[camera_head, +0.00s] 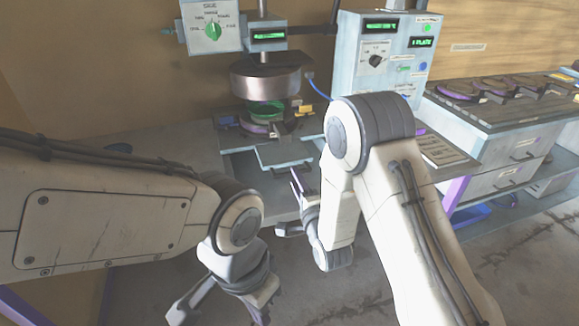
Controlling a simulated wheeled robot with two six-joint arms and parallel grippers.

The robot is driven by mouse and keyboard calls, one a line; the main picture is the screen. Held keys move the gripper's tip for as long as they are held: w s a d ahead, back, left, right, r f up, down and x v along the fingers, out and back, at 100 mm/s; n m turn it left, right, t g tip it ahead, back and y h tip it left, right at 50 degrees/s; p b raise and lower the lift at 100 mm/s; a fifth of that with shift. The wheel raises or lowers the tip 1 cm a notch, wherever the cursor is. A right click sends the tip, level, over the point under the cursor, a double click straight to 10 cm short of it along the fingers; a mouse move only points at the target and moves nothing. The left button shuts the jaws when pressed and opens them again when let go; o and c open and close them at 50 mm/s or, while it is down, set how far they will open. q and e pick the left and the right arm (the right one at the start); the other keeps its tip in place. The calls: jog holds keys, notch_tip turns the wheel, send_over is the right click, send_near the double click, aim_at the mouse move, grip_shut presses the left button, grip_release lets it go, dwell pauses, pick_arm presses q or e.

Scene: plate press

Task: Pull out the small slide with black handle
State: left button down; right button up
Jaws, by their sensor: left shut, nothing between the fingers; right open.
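A pale blue-grey slide plate (283,154) sits low at the front of the press, below its round base, and sticks out towards me. My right gripper (290,206) is open, just below and in front of the plate. Whether it touches the slide cannot be told. My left gripper (222,310) is low at the bottom edge of the picture, shut and empty, well apart from the press.
The press head (265,82) hangs above a green ring (266,108) on the base. A control box (380,52) stands to the right, with a blue cable. A drawer cabinet (500,165) with round plates on top is at the right. The floor in front is clear.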

jog(key=x, duration=0.6)
jog(key=shift+w+a+p, duration=0.1)
jog(key=shift+w+p, duration=0.2)
jog(key=shift+w, duration=0.1)
grip_shut()
